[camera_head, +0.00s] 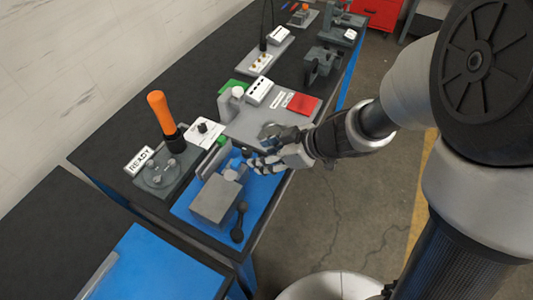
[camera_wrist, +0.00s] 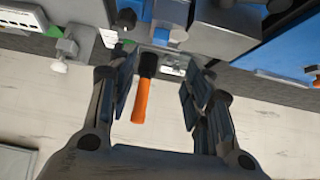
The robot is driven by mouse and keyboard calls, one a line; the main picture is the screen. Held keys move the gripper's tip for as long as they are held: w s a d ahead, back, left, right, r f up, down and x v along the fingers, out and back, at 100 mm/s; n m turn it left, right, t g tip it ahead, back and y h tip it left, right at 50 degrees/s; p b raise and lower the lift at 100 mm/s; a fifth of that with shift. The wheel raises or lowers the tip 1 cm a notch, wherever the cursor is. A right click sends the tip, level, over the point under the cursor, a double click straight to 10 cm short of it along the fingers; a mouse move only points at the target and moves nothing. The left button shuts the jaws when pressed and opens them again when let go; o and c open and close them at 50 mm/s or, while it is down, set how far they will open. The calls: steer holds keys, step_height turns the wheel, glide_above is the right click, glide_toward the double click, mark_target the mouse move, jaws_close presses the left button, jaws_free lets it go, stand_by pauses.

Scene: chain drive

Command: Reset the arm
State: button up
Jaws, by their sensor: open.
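My gripper (camera_head: 262,163) is open and empty in the head view, held above the workbench near the blue mat. In the wrist view my gripper (camera_wrist: 158,95) shows its two dark fingers spread wide, with free space between them. An orange-handled lever (camera_head: 160,113) stands upright at the back left of the bench, on a grey base with a READY sign (camera_head: 139,160). The lever also shows in the wrist view (camera_wrist: 140,100), seen between the fingers but apart from them.
A grey vise-like block (camera_head: 214,200) with a dark ball-ended handle (camera_head: 239,222) sits on the blue mat (camera_head: 262,207). A grey plate carries a red square (camera_head: 303,104). More fixtures stand along the bench's far end. The concrete floor (camera_head: 335,220) is clear.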

stand_by(0.4)
steer(key=w+d+r+m+t+h, duration=0.45)
steer(key=w+d+r+t, duration=0.2)
steer(key=d+r, duration=0.3)
steer(key=s+d+r+m+h, duration=0.4)
steer(key=d+r+h, duration=0.1)
steer(key=d, duration=0.5)
steer(key=s+d+m+g+h, duration=0.2)
steer(key=s+d+m+g, duration=0.15)
steer(key=s, duration=0.55)
steer(key=s+a+g+y, duration=0.1)
steer(key=s+a, duration=0.1)
steer(key=s, duration=0.3)
steer(key=s+a+f+m+y, duration=0.1)
steer(key=s+a+y, duration=0.1)
steer(key=s, duration=0.4)
steer(key=shift+a+g, duration=0.4)
steer(key=shift+a, duration=0.45)
steer(key=shift+o, duration=0.4)
